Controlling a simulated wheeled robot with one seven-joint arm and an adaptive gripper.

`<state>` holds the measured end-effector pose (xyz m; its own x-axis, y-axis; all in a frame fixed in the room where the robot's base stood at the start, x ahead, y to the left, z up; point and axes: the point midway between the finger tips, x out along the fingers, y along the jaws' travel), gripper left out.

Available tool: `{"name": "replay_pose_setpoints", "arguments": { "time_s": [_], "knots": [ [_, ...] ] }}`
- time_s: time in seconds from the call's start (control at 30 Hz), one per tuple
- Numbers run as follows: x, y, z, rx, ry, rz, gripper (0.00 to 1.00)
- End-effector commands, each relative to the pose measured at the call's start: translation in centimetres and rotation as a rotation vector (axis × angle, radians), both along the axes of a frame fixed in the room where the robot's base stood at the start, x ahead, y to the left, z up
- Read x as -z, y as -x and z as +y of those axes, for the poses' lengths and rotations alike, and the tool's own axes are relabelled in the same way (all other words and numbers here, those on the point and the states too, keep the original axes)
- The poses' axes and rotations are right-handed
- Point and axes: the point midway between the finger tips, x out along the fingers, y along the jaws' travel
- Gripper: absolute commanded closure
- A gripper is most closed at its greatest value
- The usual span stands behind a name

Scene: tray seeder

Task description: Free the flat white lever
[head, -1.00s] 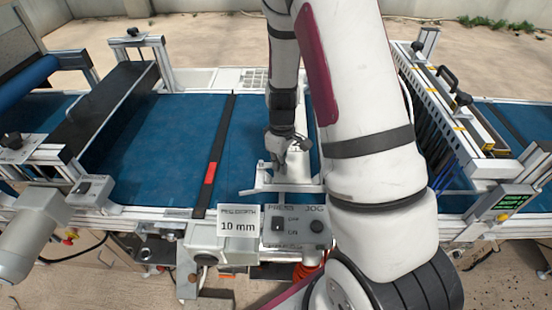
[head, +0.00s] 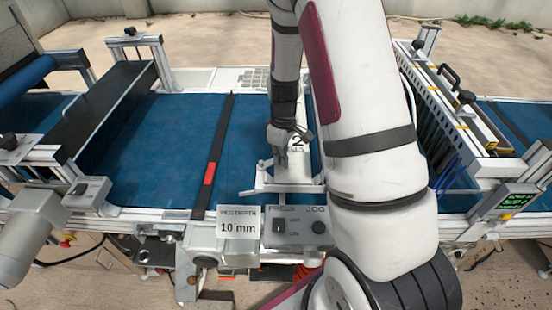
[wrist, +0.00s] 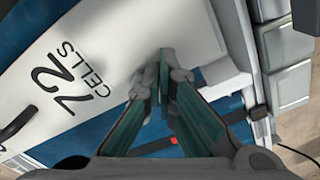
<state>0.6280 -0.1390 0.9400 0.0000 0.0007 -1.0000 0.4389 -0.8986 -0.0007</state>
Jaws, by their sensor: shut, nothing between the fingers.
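A white plate marked "72 CELLS" (wrist: 75,85) fills the left of the wrist view; part of its lettering shows beside my gripper in the head view (head: 297,143). My gripper (wrist: 165,72) is shut and empty, its fingertips over or against the plate's edge; I cannot tell if they touch. In the head view my gripper (head: 283,155) is low over the blue belt, above a white bracket-like piece (head: 262,180). A small white block (wrist: 226,78) lies right of the fingertips in the wrist view. I cannot tell for certain which white part is the flat lever.
The blue belt (head: 150,150) has free room to the left, crossed by a black strip with a red mark (head: 209,174). A control box (head: 298,232) and a "10 mm" sign (head: 238,227) stand at the front edge. A row-tool frame (head: 455,110) stands right.

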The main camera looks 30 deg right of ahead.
Motion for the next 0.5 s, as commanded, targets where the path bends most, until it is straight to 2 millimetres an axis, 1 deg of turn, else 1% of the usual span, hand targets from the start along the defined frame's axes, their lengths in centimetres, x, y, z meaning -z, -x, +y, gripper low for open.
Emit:
{"name": "replay_pose_setpoints", "arguments": {
  "time_s": [0.5],
  "knots": [
    [0.12, -1.18, -0.55, 0.0, 0.001, 0.0, 1.0]
  ]
}}
